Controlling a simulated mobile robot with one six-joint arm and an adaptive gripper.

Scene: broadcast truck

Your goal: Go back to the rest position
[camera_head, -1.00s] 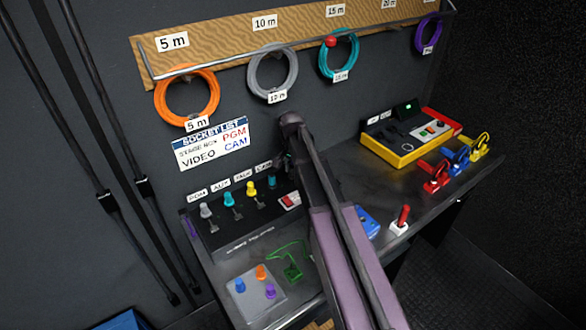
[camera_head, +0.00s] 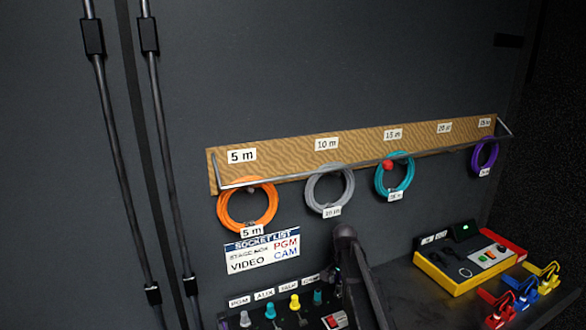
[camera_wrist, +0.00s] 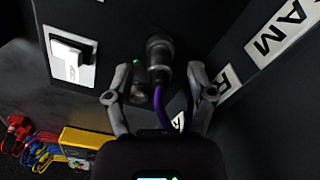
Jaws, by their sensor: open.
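In the wrist view the two grey fingers of my gripper (camera_wrist: 158,97) are spread apart. A dark round connector (camera_wrist: 159,52) with a purple cable (camera_wrist: 178,116) lies between them, and a gap shows on each side. The connector sits against the dark panel. Whether it is fully seated is not clear. In the head view my dark arm rises at the lower middle, in front of the socket panel (camera_head: 266,312). My fingers are hidden there.
A white-framed switch (camera_wrist: 72,62) is beside the connector. Coiled cables, including an orange one (camera_head: 247,206), hang from the wall rail (camera_head: 212,172). A yellow and red tester box (camera_head: 470,262) stands on the desk at right. The upper wall is clear.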

